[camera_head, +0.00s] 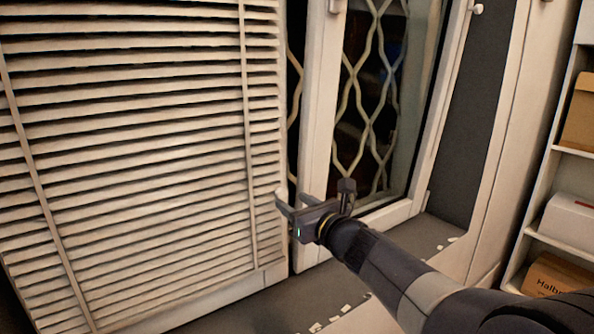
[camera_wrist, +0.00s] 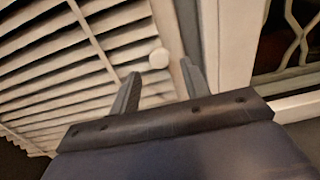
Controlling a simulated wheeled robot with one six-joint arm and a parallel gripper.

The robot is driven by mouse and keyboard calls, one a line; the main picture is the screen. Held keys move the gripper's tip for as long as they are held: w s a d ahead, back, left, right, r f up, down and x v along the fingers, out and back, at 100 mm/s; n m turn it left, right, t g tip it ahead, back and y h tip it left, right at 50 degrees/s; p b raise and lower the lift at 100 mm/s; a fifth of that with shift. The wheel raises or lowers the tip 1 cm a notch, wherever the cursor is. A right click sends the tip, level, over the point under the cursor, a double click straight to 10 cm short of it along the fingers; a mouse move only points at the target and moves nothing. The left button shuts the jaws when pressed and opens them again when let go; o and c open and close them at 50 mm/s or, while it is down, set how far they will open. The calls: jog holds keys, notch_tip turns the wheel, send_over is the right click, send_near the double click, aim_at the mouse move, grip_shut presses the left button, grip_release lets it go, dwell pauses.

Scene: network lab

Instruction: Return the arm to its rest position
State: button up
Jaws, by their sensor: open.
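My gripper (camera_head: 284,203) is in the middle of the head view, at the right edge of a white louvred shutter door (camera_head: 150,150). My arm reaches to it from the lower right. In the wrist view my gripper (camera_wrist: 160,82) has its two fingers apart, with nothing held between them. A round white knob (camera_wrist: 159,58) on the shutter's edge shows just beyond the gap between the fingertips. I cannot tell whether a finger touches the shutter.
Right of the shutter is a white-framed opening (camera_head: 318,120) with a wavy lattice (camera_head: 365,100) over a dark interior. A white shelf (camera_head: 560,150) with boxes (camera_head: 570,222) stands at the far right. Small pale scraps (camera_head: 330,320) lie on the dark surface below.

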aim_at(284, 191)
jog(key=x, duration=0.6)
jog(key=shift+s+r+p, duration=0.1)
jog(key=shift+r+p, duration=0.2)
jog(key=shift+r, duration=0.2)
